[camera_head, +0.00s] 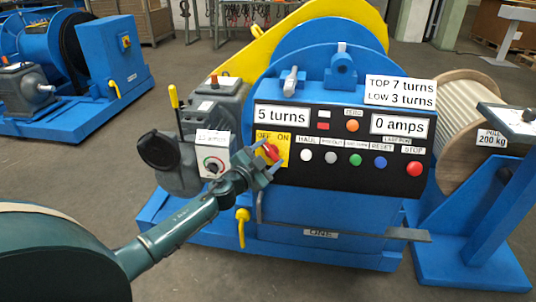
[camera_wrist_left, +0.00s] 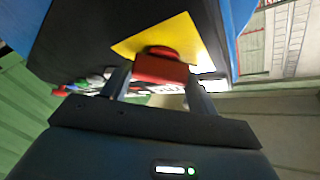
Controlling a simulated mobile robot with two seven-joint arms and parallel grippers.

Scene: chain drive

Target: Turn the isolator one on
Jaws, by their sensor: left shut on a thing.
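The isolator is a red rotary handle (camera_head: 270,152) on a yellow plate (camera_head: 283,139) marked OFF and ON, at the left end of the black control panel of machine ONE. The handle looks tilted in the head view. My left gripper (camera_head: 266,166) is at the handle, its fingers shut on it. In the left wrist view the red handle (camera_wrist_left: 161,67) sits between the two fingertips, with the yellow plate (camera_wrist_left: 185,35) behind it. The gripper partly hides the handle and the plate's lower part. My right gripper is not in view.
The panel shows 5 turns (camera_head: 282,116) and 0 amps (camera_head: 400,125), with a row of buttons including a red STOP button (camera_head: 414,169). A grey box with a dial (camera_head: 213,164) and a yellow-handled lever (camera_head: 174,97) stand close left. A rope drum (camera_head: 465,110) is at right.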

